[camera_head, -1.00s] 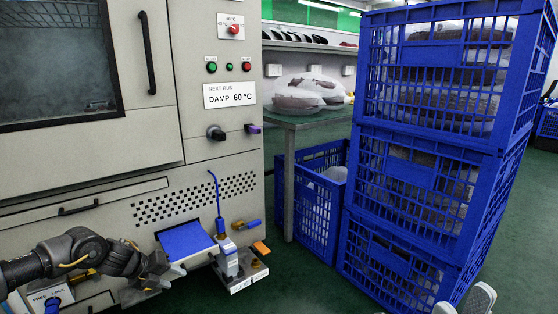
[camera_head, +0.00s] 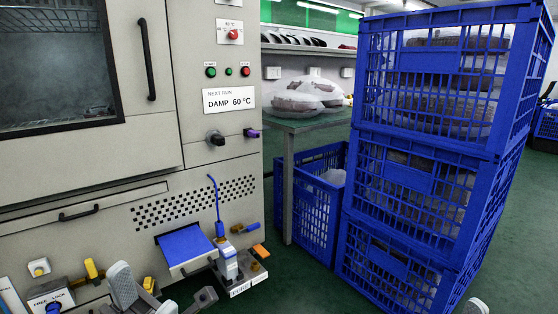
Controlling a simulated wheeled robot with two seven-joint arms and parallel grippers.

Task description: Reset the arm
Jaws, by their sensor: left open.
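My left gripper (camera_head: 145,295) is low at the left of the head view, in front of the machine's lower panel. Its two pale grey fingers stand apart, and I see nothing between them. Most of its arm is below the picture. My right gripper (camera_head: 477,306) shows only as a pale grey tip at the bottom right edge. Its jaw opening is hidden.
The grey machine (camera_head: 215,170) fills the left, with a blue-topped flap (camera_head: 184,246) jutting out and a small blue-and-white device (camera_head: 229,265) beside it. Stacked blue crates (camera_head: 405,222) stand at right. Green floor (camera_head: 290,285) is clear between.

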